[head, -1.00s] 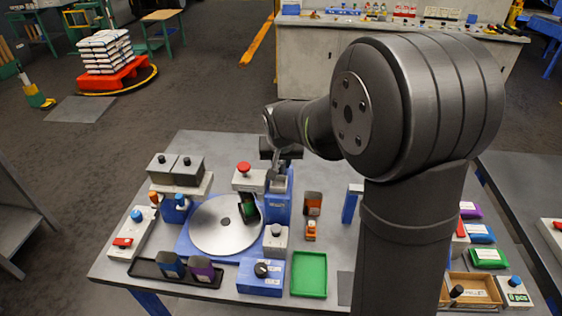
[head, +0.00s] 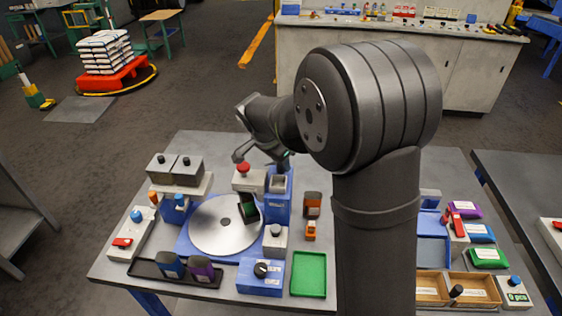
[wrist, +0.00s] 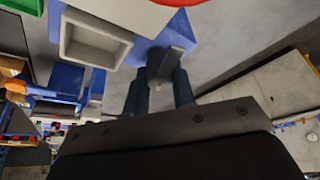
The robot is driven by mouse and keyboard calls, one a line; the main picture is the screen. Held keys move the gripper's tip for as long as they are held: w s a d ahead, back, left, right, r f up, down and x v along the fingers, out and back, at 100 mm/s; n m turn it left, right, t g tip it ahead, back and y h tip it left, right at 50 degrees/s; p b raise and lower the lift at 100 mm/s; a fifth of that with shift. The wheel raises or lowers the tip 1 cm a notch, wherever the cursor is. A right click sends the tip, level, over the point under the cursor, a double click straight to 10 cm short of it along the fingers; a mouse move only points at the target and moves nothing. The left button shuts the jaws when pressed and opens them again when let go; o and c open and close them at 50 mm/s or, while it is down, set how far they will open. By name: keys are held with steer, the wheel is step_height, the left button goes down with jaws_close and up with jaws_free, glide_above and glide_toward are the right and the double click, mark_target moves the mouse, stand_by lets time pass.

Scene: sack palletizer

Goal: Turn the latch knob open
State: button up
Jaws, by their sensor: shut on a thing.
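The blue tower (head: 278,205) with a grey square hopper on top stands behind the silver disc. In the wrist view the hopper (wrist: 95,42) is seen close up, with a blue housing (wrist: 146,50) beside it. A dark grey latch knob (wrist: 158,64) is at this housing, between my two finger tips. My gripper (wrist: 160,85) is shut on the knob. In the head view my gripper (head: 284,161) is at the back of the tower's top, and the knob is hidden there.
A red button (head: 243,168) on a grey head sits just left of the tower. The silver disc (head: 222,232), a blue dial box (head: 260,277) and a green tray (head: 309,274) lie in front. Wooden bins (head: 432,287) are at the right.

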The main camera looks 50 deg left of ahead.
steer(key=shift+s+f+m+h, duration=0.1)
steer(key=shift+m+h, duration=0.2)
steer(key=shift+m, duration=0.3)
steer(key=o, duration=1)
steer(key=v, duration=1.7)
steer(key=shift+r, duration=0.3)
steer(key=shift+f, duration=0.1)
